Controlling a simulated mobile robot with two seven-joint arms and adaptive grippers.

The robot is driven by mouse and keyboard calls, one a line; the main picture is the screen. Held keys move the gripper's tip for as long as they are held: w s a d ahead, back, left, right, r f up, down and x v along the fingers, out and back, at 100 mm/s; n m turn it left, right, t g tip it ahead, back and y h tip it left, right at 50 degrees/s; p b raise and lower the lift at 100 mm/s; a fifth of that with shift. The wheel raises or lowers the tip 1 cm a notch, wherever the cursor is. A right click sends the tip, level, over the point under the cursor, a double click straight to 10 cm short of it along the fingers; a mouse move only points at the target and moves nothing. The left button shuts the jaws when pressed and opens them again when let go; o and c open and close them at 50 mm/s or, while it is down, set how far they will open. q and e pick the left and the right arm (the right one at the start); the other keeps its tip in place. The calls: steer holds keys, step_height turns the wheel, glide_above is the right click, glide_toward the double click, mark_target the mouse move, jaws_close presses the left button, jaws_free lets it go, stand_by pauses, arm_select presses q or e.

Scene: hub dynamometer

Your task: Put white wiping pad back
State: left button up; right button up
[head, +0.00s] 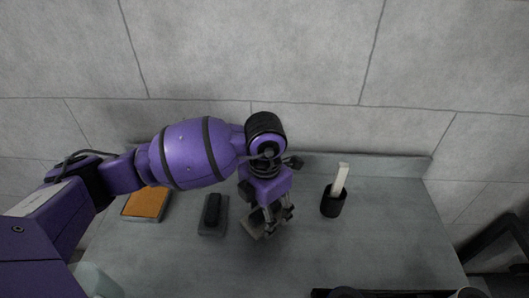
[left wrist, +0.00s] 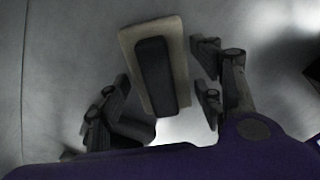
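The white wiping pad (head: 251,224) looks off-white and lies at my left gripper (head: 275,217), above the grey bench; its handle is hidden in the head view. In the left wrist view the pad (left wrist: 135,48) shows its black handle (left wrist: 154,75) up the middle. My left gripper (left wrist: 163,92) has its fingers spread on either side of the pad, with a gap on the left and the right fingertips close to its edge. I cannot tell whether the pad touches the bench. My right gripper is not in view.
A dark block with a black grip (head: 213,211) and an orange pad in a tray (head: 146,204) lie left of the gripper. A black cup (head: 332,204) holding a white stick (head: 341,178) stands to the right. The bench (head: 385,235) is clear around the cup.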

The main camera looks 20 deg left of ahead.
arm_select(q)
steer(key=shift+o, duration=0.3)
steer(key=shift+r, duration=0.1)
step_height(320, 180, up, 12)
steer(key=shift+r, duration=0.15)
stand_by(0.7)
